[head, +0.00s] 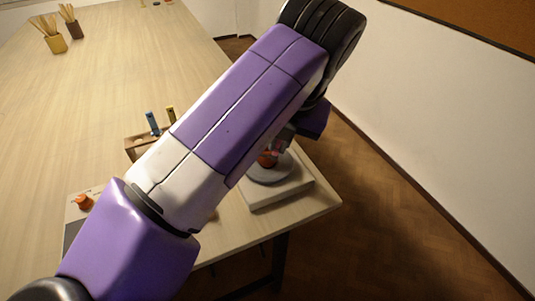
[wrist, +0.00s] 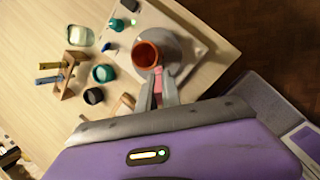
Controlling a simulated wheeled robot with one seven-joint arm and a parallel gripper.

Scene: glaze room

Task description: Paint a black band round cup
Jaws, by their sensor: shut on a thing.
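The orange-brown cup (wrist: 147,54) stands upright on a round grey wheel (wrist: 178,48) over a pale square base. In the head view the cup (head: 266,160) shows only partly behind my arm. My gripper (wrist: 160,88) is shut on a pink brush (wrist: 158,77), of which only a short piece shows between the fingers. The brush points at the cup's near side; I cannot tell whether its tip touches. No black band shows on the visible part of the cup. A pot with dark contents (wrist: 93,96) stands left of my gripper.
A wooden rack (wrist: 69,75) holds blue and yellow handled tools. A teal pot (wrist: 102,73), a pale jar (wrist: 80,36) and a green bottle (wrist: 116,25) stand nearby. An orange piece (head: 84,202) sits on a board at left. The table's right edge is close to the wheel.

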